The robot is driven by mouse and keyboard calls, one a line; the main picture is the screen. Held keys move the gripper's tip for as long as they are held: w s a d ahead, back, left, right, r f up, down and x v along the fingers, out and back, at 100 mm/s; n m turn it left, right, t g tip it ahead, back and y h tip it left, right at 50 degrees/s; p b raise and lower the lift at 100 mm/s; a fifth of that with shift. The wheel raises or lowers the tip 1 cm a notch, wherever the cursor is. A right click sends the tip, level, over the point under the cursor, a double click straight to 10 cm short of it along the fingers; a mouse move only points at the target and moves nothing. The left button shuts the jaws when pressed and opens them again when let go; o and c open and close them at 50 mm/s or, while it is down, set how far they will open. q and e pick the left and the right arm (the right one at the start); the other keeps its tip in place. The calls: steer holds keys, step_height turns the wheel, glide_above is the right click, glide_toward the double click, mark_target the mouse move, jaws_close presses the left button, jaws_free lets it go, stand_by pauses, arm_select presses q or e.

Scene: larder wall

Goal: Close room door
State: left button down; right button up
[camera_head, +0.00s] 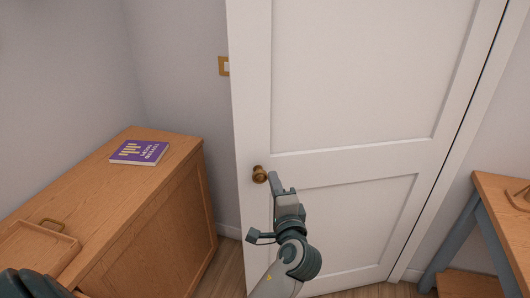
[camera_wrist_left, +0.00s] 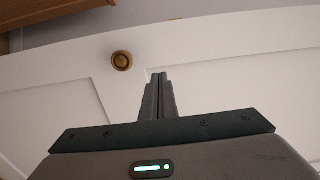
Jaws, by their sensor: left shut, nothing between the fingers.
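The white panelled door (camera_head: 355,90) fills the middle of the head view and stands open, its free edge on the left and its hinge side on the right. Its round brass knob (camera_head: 260,174) is near the free edge. My left gripper (camera_head: 273,177) is shut and empty, its fingertips just right of the knob, close to the door face. In the left wrist view, the shut fingers (camera_wrist_left: 158,78) point at the door (camera_wrist_left: 220,65), and the knob (camera_wrist_left: 122,61) is left of the tips, apart from them. Whether the fingertips touch the door cannot be told. My right gripper is not in view.
A wooden cabinet (camera_head: 160,215) stands left of the door, with a purple book (camera_head: 139,151) and a wooden tray (camera_head: 38,250) on top. A wooden table with grey legs (camera_head: 500,200) stands at the right.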

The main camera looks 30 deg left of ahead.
arm_select(q)
steer(key=p, duration=0.5)
glide_toward(263, 146)
steer(key=x, duration=0.5)
steer(key=shift+r, duration=0.15)
steer(key=shift+w+a+p, duration=0.45)
steer(key=shift+w+a, duration=0.05)
steer(key=shift+w, duration=0.05)
